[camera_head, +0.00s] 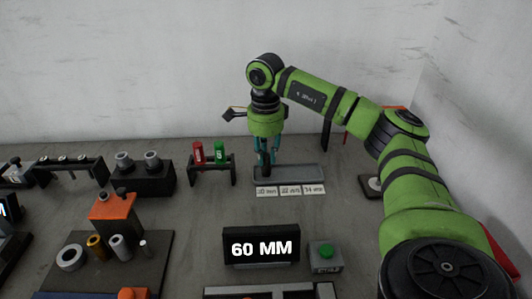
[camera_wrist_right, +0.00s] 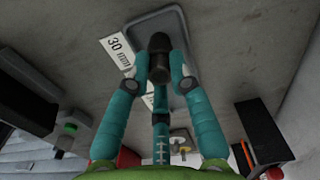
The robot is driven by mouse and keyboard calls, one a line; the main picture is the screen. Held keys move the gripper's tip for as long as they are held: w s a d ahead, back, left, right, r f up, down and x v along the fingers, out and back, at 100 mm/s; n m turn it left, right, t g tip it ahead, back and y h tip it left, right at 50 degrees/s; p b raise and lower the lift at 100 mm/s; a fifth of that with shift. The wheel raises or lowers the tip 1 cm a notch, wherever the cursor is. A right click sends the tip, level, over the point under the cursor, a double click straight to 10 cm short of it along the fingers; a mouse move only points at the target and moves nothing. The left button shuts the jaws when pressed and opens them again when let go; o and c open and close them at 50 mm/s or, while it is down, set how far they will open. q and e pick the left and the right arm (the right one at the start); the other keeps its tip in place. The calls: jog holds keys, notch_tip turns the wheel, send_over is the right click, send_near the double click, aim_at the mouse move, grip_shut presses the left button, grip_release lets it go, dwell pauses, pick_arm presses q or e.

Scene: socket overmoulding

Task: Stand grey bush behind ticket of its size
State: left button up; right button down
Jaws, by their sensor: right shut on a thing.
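My right gripper (camera_head: 266,160) points down at the left end of a grey tray (camera_head: 300,174). It is shut on a dark grey bush (camera_wrist_right: 159,58), held upright between the fingers; I cannot tell whether its foot touches the tray. Three white tickets lie along the tray's front edge: the left one (camera_head: 266,191) reads 30 in the wrist view (camera_wrist_right: 117,48), the middle one (camera_head: 290,190) is hard to read, and the right one (camera_head: 314,189) seems to read 34. The bush is behind the left ticket. My left gripper is not in view.
A black sign (camera_head: 262,246) reads 60 MM, beside a green button box (camera_head: 325,256). A rack with a red cylinder (camera_head: 198,153) and a green cylinder (camera_head: 220,153) stands left of the tray. A dark board (camera_head: 143,270) carries several rings and bushes. The tray's right part is clear.

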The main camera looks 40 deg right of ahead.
aim_at(265, 155)
jog(key=shift+f, duration=0.15)
jog(key=c, duration=1.1)
grip_release()
jog(key=shift+f, duration=0.1)
notch_tip(265, 155, up, 12)
jog(key=shift+r+p, duration=0.25)
jog(key=shift+p, duration=0.85)
jog(key=shift+a+f, duration=0.1)
